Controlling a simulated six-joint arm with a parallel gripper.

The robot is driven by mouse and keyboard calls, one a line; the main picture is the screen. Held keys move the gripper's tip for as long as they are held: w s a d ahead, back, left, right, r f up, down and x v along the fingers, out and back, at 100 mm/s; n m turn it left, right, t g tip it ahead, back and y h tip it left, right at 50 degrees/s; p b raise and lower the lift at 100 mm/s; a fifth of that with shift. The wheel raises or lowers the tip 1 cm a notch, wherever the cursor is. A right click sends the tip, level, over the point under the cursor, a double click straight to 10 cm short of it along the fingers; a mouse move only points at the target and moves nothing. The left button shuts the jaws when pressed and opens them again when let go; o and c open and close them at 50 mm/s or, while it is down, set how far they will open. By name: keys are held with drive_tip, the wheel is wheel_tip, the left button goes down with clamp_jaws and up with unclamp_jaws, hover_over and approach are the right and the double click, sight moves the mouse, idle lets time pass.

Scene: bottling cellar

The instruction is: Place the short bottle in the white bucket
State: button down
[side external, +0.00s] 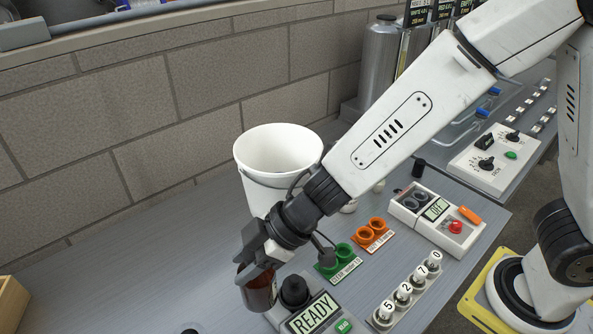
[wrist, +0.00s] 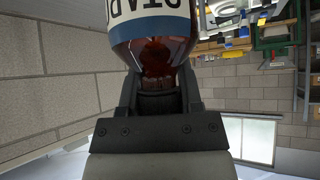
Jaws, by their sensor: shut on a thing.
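A brown glass bottle (side external: 259,292) with a white and blue label is in my gripper (side external: 262,262). In the wrist view the bottle (wrist: 152,55) fills the upper middle, and the fingers of my gripper (wrist: 155,98) are closed around its narrow neck. Its far end is cut off there. The white bucket (side external: 262,192) stands on the grey bench beyond the gripper, with its open top facing up. The bottle is outside the bucket, on the near side of it. I cannot tell whether the bottle touches the bench.
A READY display box (side external: 312,315) sits just right of the bottle. Green (side external: 338,260) and orange (side external: 373,233) holders, a numbered strip (side external: 408,290) and an OFF control box (side external: 437,213) stand farther right. A wooden box (side external: 10,302) is at far left. The bench left of the bottle is mostly clear.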

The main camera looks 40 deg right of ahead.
drive_tip(key=shift+s+d+r, duration=0.25)
drive_tip(key=shift+s, duration=0.1)
idle(0.6)
drive_tip(key=w+d+m+t+h, duration=0.2)
drive_tip(key=w+d+m+h, duration=0.15)
drive_tip(key=d, duration=0.65)
drive_tip(key=w+d+m+t+h, duration=0.15)
drive_tip(key=w+d+m, duration=0.3)
drive_tip(key=d, duration=0.55)
drive_tip(key=w+d+m+t+h, duration=0.25)
drive_tip(key=d+m, duration=0.25)
drive_tip(key=d, duration=0.5)
drive_tip(key=s+f+g, duration=0.1)
drive_tip(key=s+f, duration=0.2)
drive_tip(key=f, duration=0.2)
drive_tip(key=shift+s+a+f, duration=0.2)
drive_tip(key=shift+a, duration=0.1)
drive_tip(key=shift+r+h, duration=0.1)
drive_tip(key=shift+h, duration=0.15)
